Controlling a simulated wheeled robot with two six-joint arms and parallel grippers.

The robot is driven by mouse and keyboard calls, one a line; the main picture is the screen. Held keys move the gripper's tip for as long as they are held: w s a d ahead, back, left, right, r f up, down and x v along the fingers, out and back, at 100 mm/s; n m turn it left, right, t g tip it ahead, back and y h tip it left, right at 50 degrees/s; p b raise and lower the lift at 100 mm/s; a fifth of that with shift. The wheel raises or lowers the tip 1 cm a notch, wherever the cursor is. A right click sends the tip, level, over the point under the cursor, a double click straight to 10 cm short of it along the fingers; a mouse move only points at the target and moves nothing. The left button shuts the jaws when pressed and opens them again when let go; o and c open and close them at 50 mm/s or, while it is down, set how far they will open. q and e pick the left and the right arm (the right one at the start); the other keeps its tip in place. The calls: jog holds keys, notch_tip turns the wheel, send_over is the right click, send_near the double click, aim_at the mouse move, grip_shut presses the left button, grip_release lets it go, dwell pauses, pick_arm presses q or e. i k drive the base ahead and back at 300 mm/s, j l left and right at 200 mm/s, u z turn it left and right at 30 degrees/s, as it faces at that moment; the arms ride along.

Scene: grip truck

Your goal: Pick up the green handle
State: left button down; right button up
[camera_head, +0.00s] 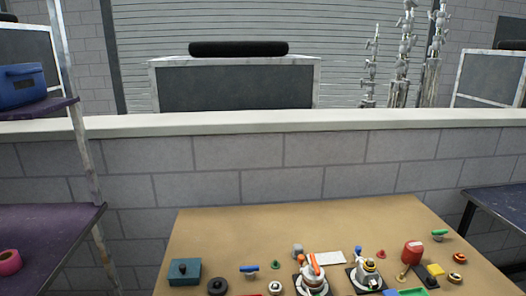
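A green handle (439,232) sits at the right side of the wooden table, close to its right edge. It looks like a small bar on a pale stem or base, too small to make out well. Neither of my grippers shows in the head view.
The table (215,232) holds several small items: a teal box (184,272), a blue handle (249,268), an orange-and-white device (312,273), a white-and-yellow device (368,273), a red can (412,252) and a green tray (411,293). A block wall stands behind. The table's back left is clear.

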aim_at(435, 233)
jog(key=z, duration=1.3)
jog(key=i+u, duration=0.45)
jog(key=i, duration=0.4)
jog(key=j, duration=0.05)
